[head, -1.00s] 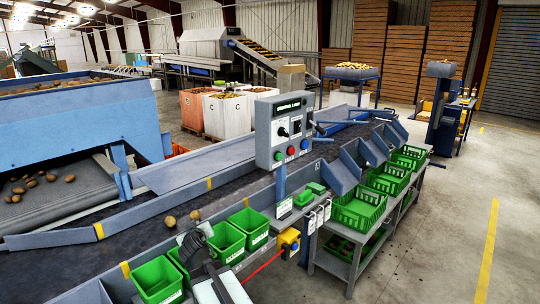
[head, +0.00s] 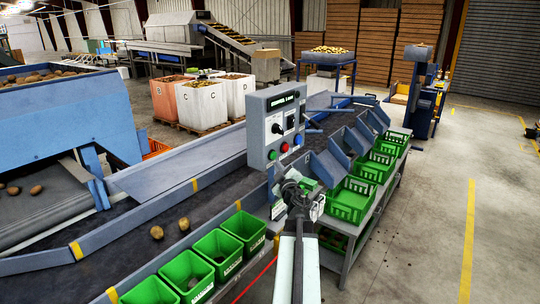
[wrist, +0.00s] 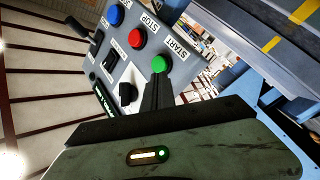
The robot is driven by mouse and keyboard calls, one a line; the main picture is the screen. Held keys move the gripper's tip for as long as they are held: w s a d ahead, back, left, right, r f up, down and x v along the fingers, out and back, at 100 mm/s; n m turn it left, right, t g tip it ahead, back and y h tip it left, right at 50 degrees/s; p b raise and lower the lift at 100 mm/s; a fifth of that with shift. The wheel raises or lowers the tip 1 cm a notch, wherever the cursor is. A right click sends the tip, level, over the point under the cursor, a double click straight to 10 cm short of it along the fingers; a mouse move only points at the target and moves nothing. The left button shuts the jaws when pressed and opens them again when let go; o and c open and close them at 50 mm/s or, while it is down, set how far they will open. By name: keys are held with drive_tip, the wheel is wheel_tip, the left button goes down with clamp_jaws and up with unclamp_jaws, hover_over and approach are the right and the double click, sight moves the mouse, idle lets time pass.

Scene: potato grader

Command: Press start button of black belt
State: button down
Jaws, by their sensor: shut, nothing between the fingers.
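The grey control box (head: 262,137) stands on a post beside the dark belt (head: 120,248). It carries a green button (head: 272,155), a red button (head: 284,148) and a blue button (head: 297,139). In the wrist view the green button (wrist: 160,64) is beside the START label, and the red button (wrist: 137,38) is beside STOP. My gripper (head: 288,180) is just below the box in the head view. In the wrist view its dark fingers (wrist: 157,80) are shut and empty, their tips right by the green button. I cannot tell whether they touch it.
A black selector knob (wrist: 127,93) and a lever switch sit on the same panel. Green bins (head: 187,270) line the near side of the belt, and green crates (head: 350,200) stand under the chutes at right. The concrete floor (head: 430,200) at right is clear.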

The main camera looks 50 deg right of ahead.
sight(274, 155)
drive_tip(key=s+d+m+g+h, duration=0.1)
drive_tip(key=s+d, duration=0.4)
drive_tip(key=s, duration=0.2)
drive_tip(key=shift+s, duration=0.2)
drive_tip(key=shift+r, duration=0.1)
drive_tip(key=w, duration=0.9)
drive_tip(key=shift+a, duration=0.15)
idle(1.5)
drive_tip(key=shift+w, duration=0.35)
drive_tip(key=shift+w, duration=0.5)
idle(0.6)
drive_tip(key=shift+s, duration=0.9)
